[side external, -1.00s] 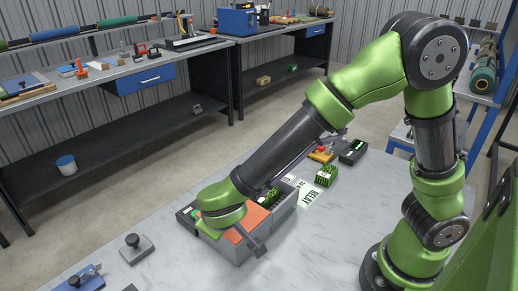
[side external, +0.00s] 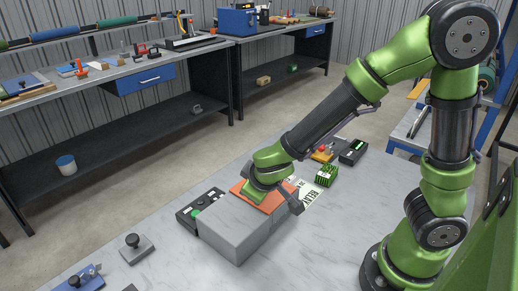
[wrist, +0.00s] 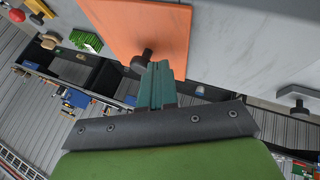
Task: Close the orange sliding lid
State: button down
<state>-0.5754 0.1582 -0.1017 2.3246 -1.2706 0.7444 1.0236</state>
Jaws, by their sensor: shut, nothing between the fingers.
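The orange sliding lid (side external: 272,199) lies flat on the far end of the grey box (side external: 235,228) in the side view. The box's near top shows as plain grey, and no opening is visible. In the wrist view the orange lid (wrist: 150,28) fills the upper middle, with a black knob (wrist: 142,60) near its lower edge. My gripper (wrist: 160,70) is shut and empty, its teal fingertips right beside the knob; I cannot tell whether they touch it. In the side view my gripper's fingertips are hidden behind the hand, above the lid.
A black unit with a green button (side external: 197,210) stands along the box's left side. A green turf bundle (side external: 326,175), a printed card (side external: 310,193), a red-button unit (side external: 322,153) and a black display unit (side external: 353,151) lie beyond it. The table's front right is clear.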

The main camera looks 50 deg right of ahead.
jog(key=shift+d, duration=0.75)
jog(key=a, duration=0.1)
jog(key=s+a, duration=0.1)
jog(key=a, duration=0.2)
jog(key=shift+s+a+r, duration=0.15)
jog(key=shift+a+r, duration=0.1)
jog(key=shift+a, duration=0.15)
jog(key=s+a+r+n+g+y, duration=0.1)
jog(key=s+a+r, duration=0.2)
jog(key=s+r, duration=0.35)
jog(key=s+d+r+m+t+y, duration=0.2)
jog(key=d+r+m+y, duration=0.3)
jog(key=d, duration=0.4)
notch_tip(320, 180, up, 2)
jog(key=shift+s+r+m, duration=0.25)
jog(key=shift+s+m, duration=0.65)
